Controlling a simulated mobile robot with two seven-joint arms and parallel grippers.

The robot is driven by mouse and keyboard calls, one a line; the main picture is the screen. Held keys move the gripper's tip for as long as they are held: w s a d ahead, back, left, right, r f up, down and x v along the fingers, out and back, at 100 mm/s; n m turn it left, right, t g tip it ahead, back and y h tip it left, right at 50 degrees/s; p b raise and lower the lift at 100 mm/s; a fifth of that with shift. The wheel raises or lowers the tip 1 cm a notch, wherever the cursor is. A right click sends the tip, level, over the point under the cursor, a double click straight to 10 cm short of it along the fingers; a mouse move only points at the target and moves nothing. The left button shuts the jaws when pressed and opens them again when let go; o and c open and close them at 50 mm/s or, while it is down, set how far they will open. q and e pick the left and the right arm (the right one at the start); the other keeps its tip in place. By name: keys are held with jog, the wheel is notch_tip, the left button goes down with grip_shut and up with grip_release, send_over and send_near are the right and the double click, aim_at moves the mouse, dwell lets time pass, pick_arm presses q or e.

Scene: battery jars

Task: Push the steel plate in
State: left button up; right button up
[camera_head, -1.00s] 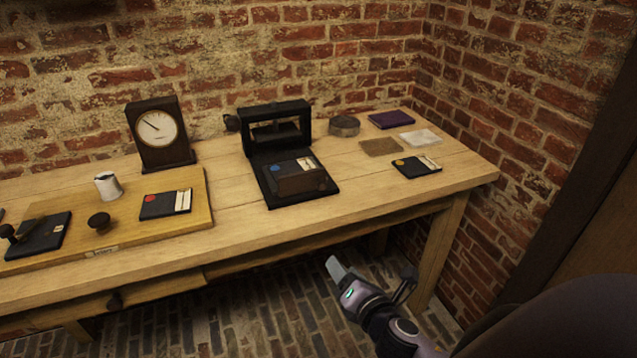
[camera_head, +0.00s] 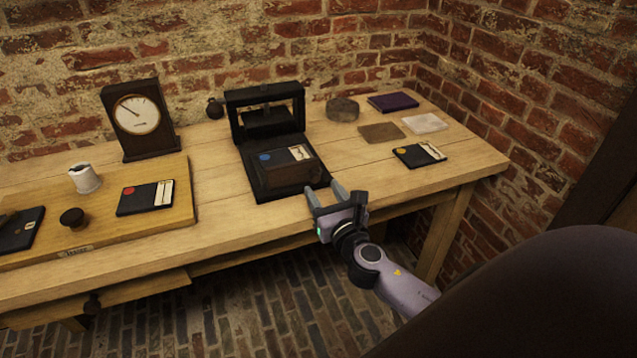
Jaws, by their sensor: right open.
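A black press-like stand (camera_head: 268,110) with an upright frame sits near the middle of the table. On its low front bed (camera_head: 255,180) lies a dark plate (camera_head: 284,155) with a blue dot and a pale label, at the foot of the frame. A dark brown block (camera_head: 293,178) stands at the front of this plate and partly covers it. I cannot tell which part is steel. My right gripper (camera_head: 322,190) is open and empty, at the table's front edge, just right of the bed's front corner. It appears apart from the block. My left gripper is not in view.
Similar dark plates have a red dot (camera_head: 138,200) on the left board and a yellow dot (camera_head: 412,155) at right. A dial clock (camera_head: 138,118) stands left of the stand. A round tin (camera_head: 342,109) and flat pads (camera_head: 382,132) lie behind right.

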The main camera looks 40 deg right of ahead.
aim_at(316, 179)
jog(key=shift+x, duration=1.8)
jog(key=shift+c, duration=0.3)
grip_shut()
